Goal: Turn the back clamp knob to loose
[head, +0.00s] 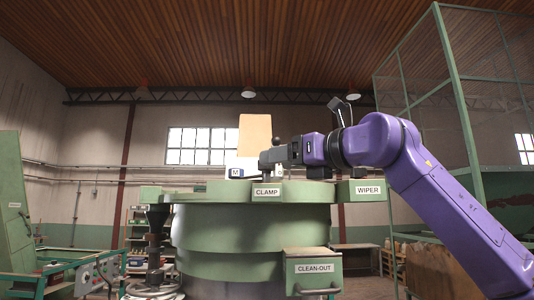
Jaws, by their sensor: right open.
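A round green hopper (250,225) stands in the middle, with a CLAMP label (267,192) on its top rim. My right arm comes in from the right, and its dark gripper (266,161) reaches over the top of the hopper, above and behind the CLAMP label, pointing left. The gripper is open; nothing shows held in it. I cannot make out the back clamp knob; the rim and my gripper cover much of the hopper's top. My left gripper is out of view.
A WIPER label (367,190) is on the rim at right, and a CLEAN-OUT box (313,269) with a handle sticks out below. A white box marked M (240,172) and a tan panel (255,128) rise behind the rim. A green mesh frame (450,80) stands at right.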

